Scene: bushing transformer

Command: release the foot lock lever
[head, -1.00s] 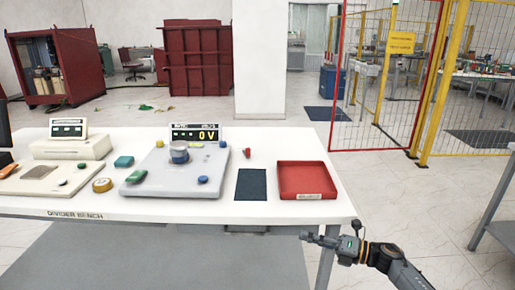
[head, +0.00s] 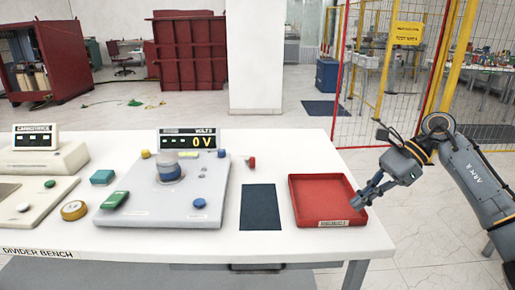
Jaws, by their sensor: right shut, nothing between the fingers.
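I cannot make out a foot lock lever in the head view. The white divider bench (head: 300,247) fills the lower part of the picture, and the floor beneath it is mostly hidden. My right gripper (head: 358,203) is shut and empty. It points left and down at the right end of the bench, in front of the red tray's right side in the picture. I cannot tell whether it touches the tray. My left gripper is out of view.
A red tray (head: 299,212) and a dark mat (head: 261,206) lie on the bench. Left of them stands a grey panel (head: 150,216) with coloured knobs and a display reading 0 V (head: 189,141). A mesh fence (head: 400,75) stands behind at right.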

